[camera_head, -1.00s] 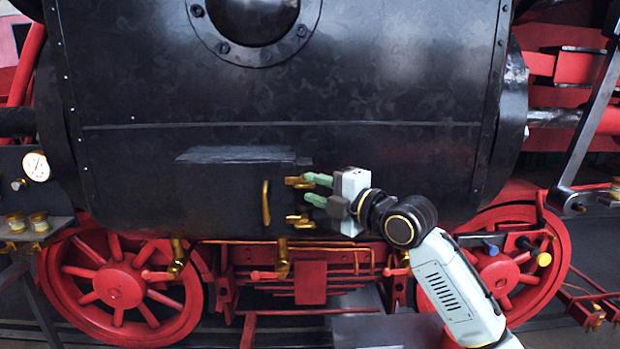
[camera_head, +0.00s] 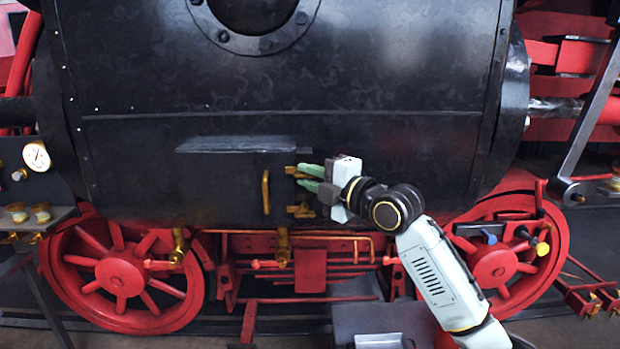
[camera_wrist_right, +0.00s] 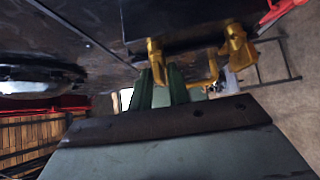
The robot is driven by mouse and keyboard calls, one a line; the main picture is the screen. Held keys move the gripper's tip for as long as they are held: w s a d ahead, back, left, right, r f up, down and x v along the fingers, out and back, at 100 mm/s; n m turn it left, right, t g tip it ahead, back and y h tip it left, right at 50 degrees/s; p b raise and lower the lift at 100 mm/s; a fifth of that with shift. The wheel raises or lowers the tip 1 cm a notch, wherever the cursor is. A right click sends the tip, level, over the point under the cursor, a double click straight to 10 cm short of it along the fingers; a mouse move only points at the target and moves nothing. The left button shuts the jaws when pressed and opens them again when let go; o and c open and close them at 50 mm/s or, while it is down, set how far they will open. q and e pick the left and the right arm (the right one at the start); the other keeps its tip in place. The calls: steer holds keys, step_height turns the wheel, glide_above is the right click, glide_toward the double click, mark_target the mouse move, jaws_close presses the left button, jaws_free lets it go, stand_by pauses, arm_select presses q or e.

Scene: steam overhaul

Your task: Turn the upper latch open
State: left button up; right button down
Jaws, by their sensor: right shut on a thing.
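The upper latch (camera_head: 292,170) is a small brass piece at the right edge of the dark hatch door (camera_head: 222,190) on the black boiler. My right gripper (camera_head: 305,177) comes in from the right with its green fingers closed on the upper latch, partly hiding it. The right wrist view shows the brass upper latch (camera_wrist_right: 156,60) at the tips of the green fingers (camera_wrist_right: 162,86). The lower brass latch (camera_head: 300,211) sits below the fingers, apart from them; it also shows in the wrist view (camera_wrist_right: 236,46). My left gripper is out of view.
A vertical brass handle (camera_head: 266,192) stands on the door left of the latches. Brass pipes (camera_head: 335,235) and red wheels (camera_head: 122,275) lie below. A gauge (camera_head: 36,156) is at far left. The boiler face above the door is clear.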

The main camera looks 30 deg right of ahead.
steer(key=m+t+b, duration=0.2)
steer(key=m+b, duration=0.1)
steer(key=f+m+t+h+b, duration=0.1)
steer(key=m+t+b, duration=0.1)
steer(key=m+b, duration=0.1)
steer(key=shift+w+a+t+b, duration=0.15)
steer(key=shift+t+b, duration=0.25)
steer(key=shift+b, duration=0.3)
steer(key=m+t+h+b, duration=0.1)
steer(key=m+h, duration=0.2)
steer(key=m, duration=0.1)
steer(key=m+t+h+b, duration=0.1)
steer(key=m+t+h, duration=0.1)
steer(key=m+h, duration=0.1)
steer(key=shift+a+f+m+b, duration=0.15)
steer(key=shift+m+b, duration=0.15)
steer(key=shift+m, duration=0.4)
steer(key=m+h, duration=0.3)
steer(key=m+h+b, duration=0.1)
steer(key=m+h, duration=0.2)
steer(key=shift+w+a+m, duration=0.15)
steer(key=shift+m, duration=0.25)
steer(key=shift+m+g+h, duration=0.55)
steer(key=shift+m+h, duration=0.8)
steer(key=shift+m+g+h, duration=0.55)
steer(key=shift+m+h, duration=0.8)
steer(key=shift+m, duration=0.3)
steer(key=c, duration=1.6)
jaws_free()
steer(key=shift+o, duration=0.2)
